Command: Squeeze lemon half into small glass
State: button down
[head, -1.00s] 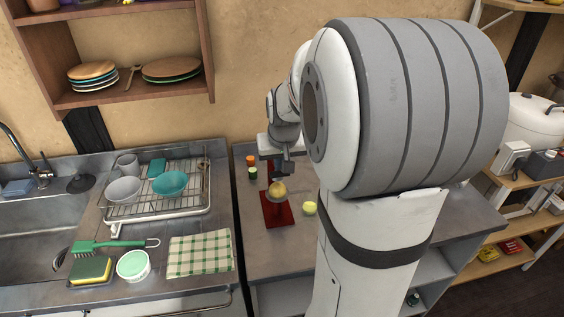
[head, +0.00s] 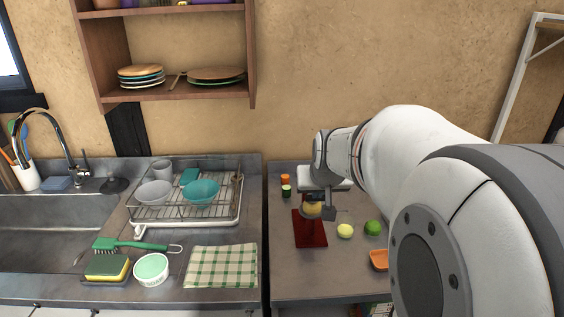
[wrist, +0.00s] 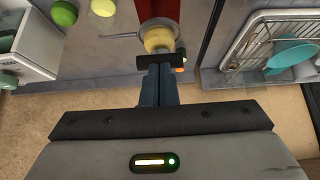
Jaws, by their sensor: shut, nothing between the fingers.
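A yellow rounded thing, seemingly the lemon half (head: 312,209), is at the back of a flat dark-red base (head: 311,237) on the right counter. In the wrist view the yellow piece (wrist: 158,38) sits just beyond my fingertips, with a thin metal handle (wrist: 118,36) beside it. My gripper (wrist: 160,62) is shut and empty; its fingers are together close to the yellow piece, and I cannot tell whether they touch it. In the head view my gripper (head: 328,211) is beside it. I cannot make out the small glass.
A pale yellow-green round piece (head: 345,231), a green lime (head: 373,227) and an orange dish (head: 379,260) are right of the base. Two small bottles (head: 286,185) stand behind. A dish rack (head: 236,215), checked towel (head: 221,267) and white tub (head: 151,270) are on the left counter.

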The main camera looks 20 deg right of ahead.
jog(key=shift+s+f, duration=0.3)
jog(key=shift+f, duration=0.45)
jog(key=s+a+r+p, duration=0.1)
jog(key=s+r+p, duration=0.25)
jog(key=r, duration=1.05)
jog(key=s+a+f+n+g+y+p, duration=0.2)
jog(key=s+a+f+n+g+p, duration=0.1)
jog(key=s+a+f, duration=0.8)
jog(key=shift+s+a+f+g, duration=0.4)
jog(key=shift+s+g, duration=0.2)
jog(key=shift+s, duration=0.3)
